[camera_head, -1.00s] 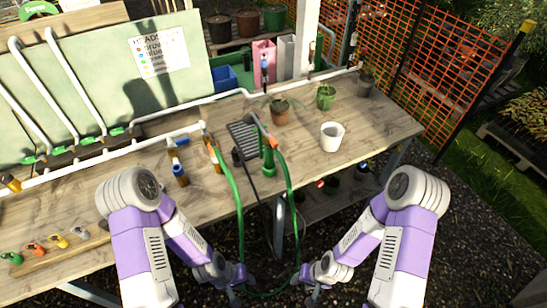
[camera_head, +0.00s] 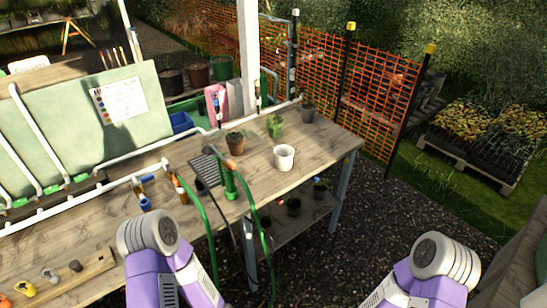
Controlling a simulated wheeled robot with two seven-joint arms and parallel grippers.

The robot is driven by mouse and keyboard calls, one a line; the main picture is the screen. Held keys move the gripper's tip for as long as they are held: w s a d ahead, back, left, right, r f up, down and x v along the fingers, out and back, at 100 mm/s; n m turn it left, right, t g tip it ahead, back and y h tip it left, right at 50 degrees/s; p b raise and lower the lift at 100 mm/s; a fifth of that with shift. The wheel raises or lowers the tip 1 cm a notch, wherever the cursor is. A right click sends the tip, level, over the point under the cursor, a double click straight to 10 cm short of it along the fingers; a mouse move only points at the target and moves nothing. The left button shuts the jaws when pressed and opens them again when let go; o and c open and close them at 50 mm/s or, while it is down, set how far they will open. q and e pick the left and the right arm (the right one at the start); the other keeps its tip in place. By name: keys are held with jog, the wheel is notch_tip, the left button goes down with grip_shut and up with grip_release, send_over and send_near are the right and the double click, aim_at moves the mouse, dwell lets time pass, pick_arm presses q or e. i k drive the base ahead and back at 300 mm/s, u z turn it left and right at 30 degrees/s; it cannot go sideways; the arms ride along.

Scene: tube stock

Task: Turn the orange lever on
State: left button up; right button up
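On a wooden strip at the bottom left of the bench is a row of small coloured handles. An orange handle (camera_head: 5,300) sits at the picture's left edge, partly cut off, with a yellow one (camera_head: 25,289) and a pale grey one (camera_head: 49,275) to its right. I cannot tell for certain whether this orange handle is the lever, or its on/off position. A green hose fitting (camera_head: 229,182) with an orange top stands mid-bench. Both my arms show at the bottom, but both grippers are below the picture.
The wooden bench (camera_head: 318,154) carries white pipes, a white pot (camera_head: 284,157), potted plants (camera_head: 235,142) and a dark grate (camera_head: 207,168). Green hoses hang over its front edge. A green board (camera_head: 65,125) stands behind. Gravel (camera_head: 350,235) to the right is open; orange netting (camera_head: 375,100) stands beyond.

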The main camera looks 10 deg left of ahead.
aim_at(230, 162)
jog(key=z, duration=0.75)
jog(key=i, duration=1.2)
jog(key=u, duration=0.6)
